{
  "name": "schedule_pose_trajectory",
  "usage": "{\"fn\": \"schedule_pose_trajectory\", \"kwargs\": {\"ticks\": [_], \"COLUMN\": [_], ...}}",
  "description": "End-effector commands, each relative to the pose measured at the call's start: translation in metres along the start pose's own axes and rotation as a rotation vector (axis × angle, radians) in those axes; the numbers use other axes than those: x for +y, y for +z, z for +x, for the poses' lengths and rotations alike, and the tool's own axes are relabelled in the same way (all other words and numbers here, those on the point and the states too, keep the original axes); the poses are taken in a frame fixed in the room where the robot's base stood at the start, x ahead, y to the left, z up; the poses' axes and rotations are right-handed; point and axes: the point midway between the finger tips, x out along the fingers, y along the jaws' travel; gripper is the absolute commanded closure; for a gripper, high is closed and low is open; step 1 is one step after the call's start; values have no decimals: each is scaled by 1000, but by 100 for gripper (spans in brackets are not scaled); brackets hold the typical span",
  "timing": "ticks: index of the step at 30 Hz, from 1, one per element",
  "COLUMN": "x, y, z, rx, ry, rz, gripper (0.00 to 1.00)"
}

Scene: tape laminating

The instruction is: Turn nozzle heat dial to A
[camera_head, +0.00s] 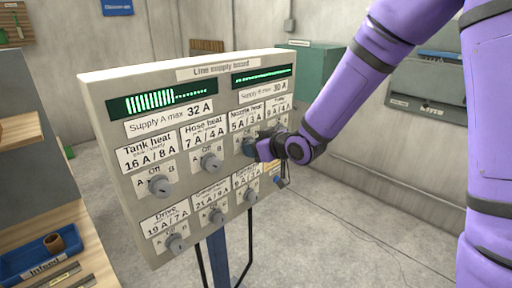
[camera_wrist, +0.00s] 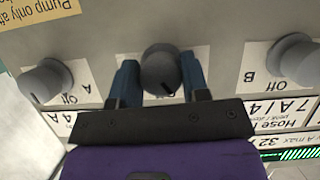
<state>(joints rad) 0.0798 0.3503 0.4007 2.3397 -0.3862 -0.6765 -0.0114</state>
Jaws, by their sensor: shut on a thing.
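The nozzle heat dial (camera_wrist: 160,70) is a round dark grey knob on the grey supply board (camera_head: 110,90). In the wrist view, which shows the board upside down, my gripper (camera_wrist: 160,85) has its two blue fingers on either side of this dial, shut on it. A short dark mark on the dial is at its lower edge, slightly right of the middle. In the head view my gripper (camera_head: 258,149) is at the board below the nozzle heat label (camera_head: 246,118) and hides most of the dial. Its own position letters are hidden in the wrist view.
The hose heat dial (camera_head: 210,162) is left of my gripper, and the tank heat dial (camera_head: 159,186) is farther left. A lower row includes the drive dial (camera_head: 175,243). A wooden bench with a blue tray (camera_head: 42,258) stands at the left. The floor at the right is clear.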

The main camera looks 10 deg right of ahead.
Motion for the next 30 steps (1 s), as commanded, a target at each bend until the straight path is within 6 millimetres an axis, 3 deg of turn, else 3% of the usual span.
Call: {"fn": "schedule_pose_trajectory", "kwargs": {"ticks": [13,30], "x": [-4,-3], "y": [1,1], "z": [1,1], "rx": [-6,-6], "ry": [81,94], "rz": [-210,-237], "gripper": [84,84]}}
